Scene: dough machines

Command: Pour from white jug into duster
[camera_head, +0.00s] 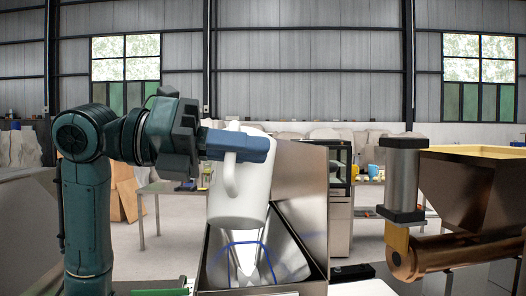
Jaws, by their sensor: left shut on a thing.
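The white jug (243,190) is in the middle of the head view, slightly tilted, with its handle on the left. My left gripper (238,146) is shut on the jug near its top and holds it above the duster. The duster (300,225) is a steel bin with an open top and a raised back panel. A blue outline shows on its inner face, below the jug. The jug's contents are hidden, and I cannot tell whether anything flows out. My right gripper is not in view.
A copper-coloured machine with a hopper (465,190) and a horizontal tube stands at the right. A steel cylinder (402,175) stands beside it. Brown boxes (127,195) stand behind my left arm.

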